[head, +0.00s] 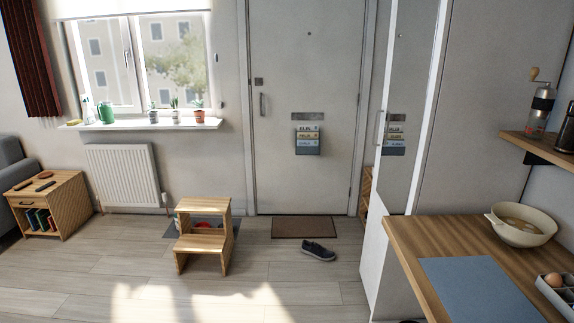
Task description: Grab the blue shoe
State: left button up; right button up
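A dark blue or blue-grey shoe (318,251) with a pale sole lies on the wooden floor, just in front of the brown doormat (302,227). It stands apart from the mat and the step stool. Neither of my grippers shows in the head view, so nothing is seen holding the shoe.
A wooden step stool (203,237) stands left of the shoe, over a grey mat holding red items. A tall mirrored cabinet (400,130) and a wooden counter (470,250) with a bowl (522,226) bound the right. The floor before the shoe is clear.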

aim_at(313, 249)
jog(key=i, duration=1.8)
jog(key=i+z, duration=0.1)
jog(key=i, duration=0.5)
jog(key=i+j+z, duration=0.1)
jog(key=i, duration=0.5)
jog(key=i+j+z, duration=0.1)
jog(key=i, duration=0.45)
